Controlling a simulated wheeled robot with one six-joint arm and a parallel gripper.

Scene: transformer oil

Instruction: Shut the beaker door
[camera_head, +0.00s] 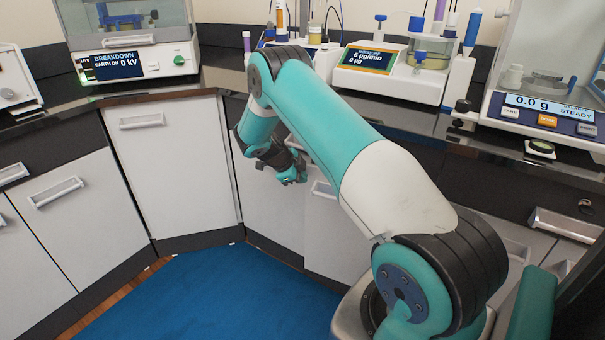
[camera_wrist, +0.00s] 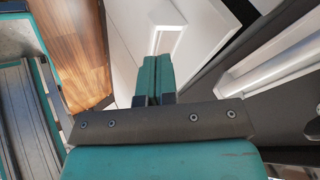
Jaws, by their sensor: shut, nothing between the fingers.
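The beaker door cannot be told apart by any label. White cabinet doors line the floor units: a corner door (camera_head: 170,170) with a bar handle, and a door (camera_head: 325,235) partly hidden behind my arm, its lower edge standing a little apart from the panel to its left. My gripper (camera_head: 292,178) hangs in front of these doors below the counter, pointing down. In the wrist view my gripper (camera_wrist: 152,75) has its teal fingers together and empty. White panels (camera_wrist: 190,50) lie beyond the fingertips; whether they touch cannot be told.
The dark counter (camera_head: 410,112) carries a breakdown tester (camera_head: 130,62), a moisture meter (camera_head: 368,58) and a balance (camera_head: 545,110). A handle (camera_head: 565,222) shows at the right. Blue floor (camera_head: 210,295) in front is clear. Wood floor (camera_wrist: 80,45) shows in the wrist view.

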